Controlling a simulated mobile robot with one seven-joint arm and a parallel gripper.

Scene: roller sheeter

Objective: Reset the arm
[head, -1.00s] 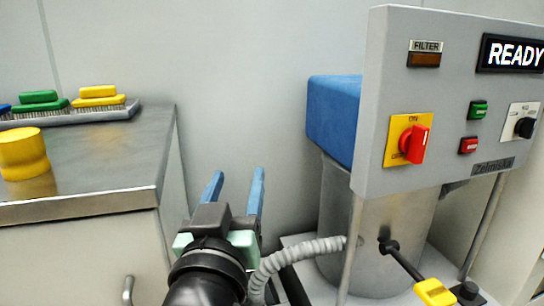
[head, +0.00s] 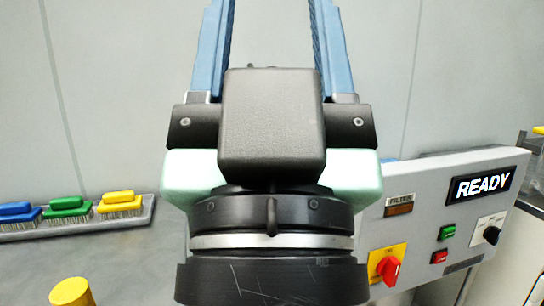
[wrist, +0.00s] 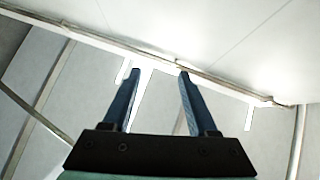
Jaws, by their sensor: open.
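My gripper (head: 270,20) fills the middle of the head view, raised high and close to the camera, with its blue fingers pointing up past the top edge. The fingers stand apart with nothing between them. In the wrist view my gripper (wrist: 160,75) is open and empty, with pale wall or ceiling panels beyond it. The grey machine's control panel (head: 420,200) is at the right in the head view, with a READY display (head: 484,187). My gripper covers part of the scene behind it, including most of the machine's blue part.
A tray (head: 80,232) with blue, green and yellow brushes (head: 120,203) lies at the left. A yellow object (head: 71,291) is at the lower left. A red rotary switch (head: 388,269) is on the panel. The wall above the brushes is clear.

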